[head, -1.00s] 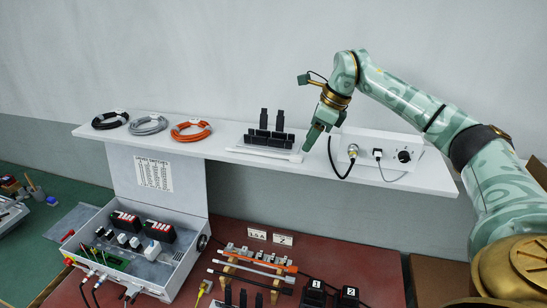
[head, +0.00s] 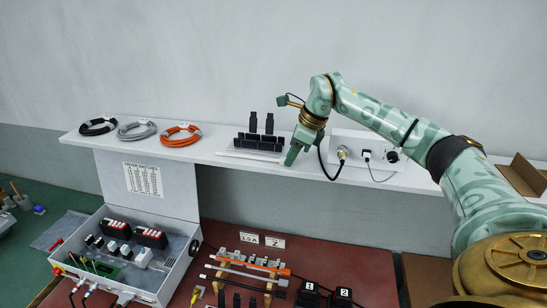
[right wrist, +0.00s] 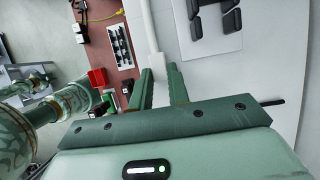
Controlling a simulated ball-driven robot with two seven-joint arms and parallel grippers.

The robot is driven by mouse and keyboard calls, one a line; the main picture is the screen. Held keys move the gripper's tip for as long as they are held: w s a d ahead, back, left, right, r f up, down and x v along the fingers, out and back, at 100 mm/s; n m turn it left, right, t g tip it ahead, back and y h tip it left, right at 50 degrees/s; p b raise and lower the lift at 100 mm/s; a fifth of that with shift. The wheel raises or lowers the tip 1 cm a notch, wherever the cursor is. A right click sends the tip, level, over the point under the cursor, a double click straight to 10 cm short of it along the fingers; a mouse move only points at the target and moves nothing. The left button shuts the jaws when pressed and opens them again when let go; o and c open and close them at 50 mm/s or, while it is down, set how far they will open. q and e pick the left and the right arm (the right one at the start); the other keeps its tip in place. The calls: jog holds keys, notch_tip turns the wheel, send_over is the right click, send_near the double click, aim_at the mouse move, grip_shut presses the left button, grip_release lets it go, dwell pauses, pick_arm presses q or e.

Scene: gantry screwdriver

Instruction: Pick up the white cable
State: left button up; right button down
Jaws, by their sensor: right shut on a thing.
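A plain white bar-like length, which looks like the white cable (right wrist: 144,30), runs between the fingers of my right gripper (right wrist: 162,92) in the right wrist view. The gripper is shut on it; the gripped part is partly hidden by the fingers. In the head view my right gripper (head: 290,162) points down at the shelf, at the right end of the white sheet with black blocks. The white length is hard to tell from the white shelf there. My left gripper is not in view.
The white shelf (head: 215,150) holds black (head: 98,126), grey (head: 137,130) and orange (head: 180,135) coils on the left. Black blocks (head: 260,140) stand beside the gripper. A white box (head: 345,140) with a knob and black lead is close on its right. A red-brown table (head: 225,235) lies below.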

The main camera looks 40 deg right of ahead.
jog(key=shift+r, duration=0.1)
jog(key=shift+r, duration=0.25)
notch_tip(320, 180, up, 3)
jog(key=shift+w+f, duration=0.1)
jog(key=s+a+r, duration=0.8)
jog(key=a+r, duration=0.1)
jog(key=a, duration=0.2)
jog(key=shift+a+r+b, duration=0.25)
jog(key=shift+a+b, duration=0.05)
jog(key=shift+b, duration=0.15)
